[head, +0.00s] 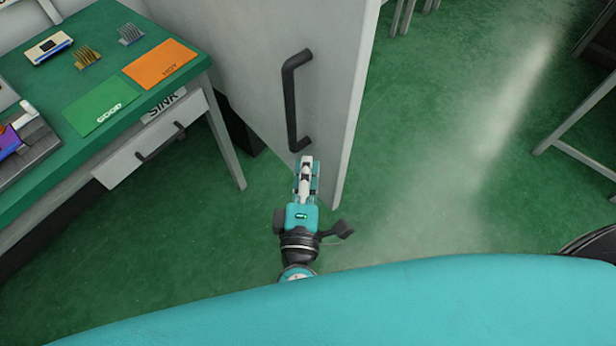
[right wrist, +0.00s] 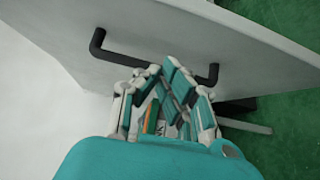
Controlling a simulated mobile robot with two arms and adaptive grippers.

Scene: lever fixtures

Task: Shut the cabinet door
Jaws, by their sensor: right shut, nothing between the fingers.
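The cabinet door (head: 326,92) is a tall pale grey panel in the middle of the head view, with its narrow edge facing right. A black bar handle (head: 290,100) runs up and down its face. The door (right wrist: 180,30) also spans the top of the right wrist view, with the handle (right wrist: 97,42) partly hidden behind my fingers. My right gripper (head: 306,163) is shut and empty, just below the handle's lower end. In the right wrist view, its fingers (right wrist: 165,72) point at the door face; I cannot tell whether they touch. My left gripper is out of view.
A green-topped table (head: 30,195) with a drawer (head: 150,148) marked SINK stands left of the door. Green and orange cards (head: 160,62) lie on it. Green floor (head: 440,150) is clear right of the door. Metal frame legs (head: 580,155) stand at the far right.

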